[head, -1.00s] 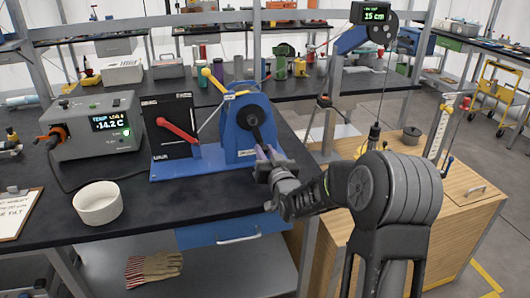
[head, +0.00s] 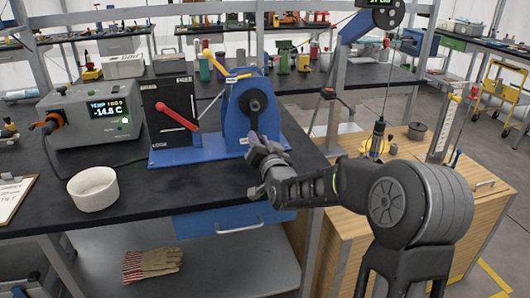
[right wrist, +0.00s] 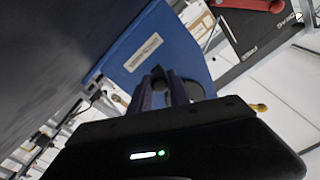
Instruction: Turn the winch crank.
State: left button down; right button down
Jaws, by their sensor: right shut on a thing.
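The blue winch (head: 236,121) stands on a blue base plate near the right end of the black bench. Its dark crank (head: 255,106) has its hub on the winch's front face, and its arm points down. My right gripper (head: 256,142) is shut at the lower end of the crank, and the grip itself is mostly hidden by the fingers. In the right wrist view, the fingers (right wrist: 168,92) close around a dark piece, with the blue winch's labelled side (right wrist: 150,50) behind. My left gripper is not in view.
A black panel with a red lever (head: 177,116) stands left of the winch. A grey temperature box (head: 95,120) and a white bowl (head: 94,189) are further left. A weight hangs on a line (head: 378,130) above the wooden cabinet (head: 462,205) at right.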

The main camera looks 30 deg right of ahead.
jog(key=shift+w+a+m, duration=0.15)
jog(key=shift+a+m, duration=0.3)
jog(key=shift+m, duration=0.15)
jog(key=c, duration=1.3)
grip_release()
jog(key=shift+o, duration=0.2)
jog(key=shift+b+v, duration=0.5)
jog(key=shift+v, duration=3.4)
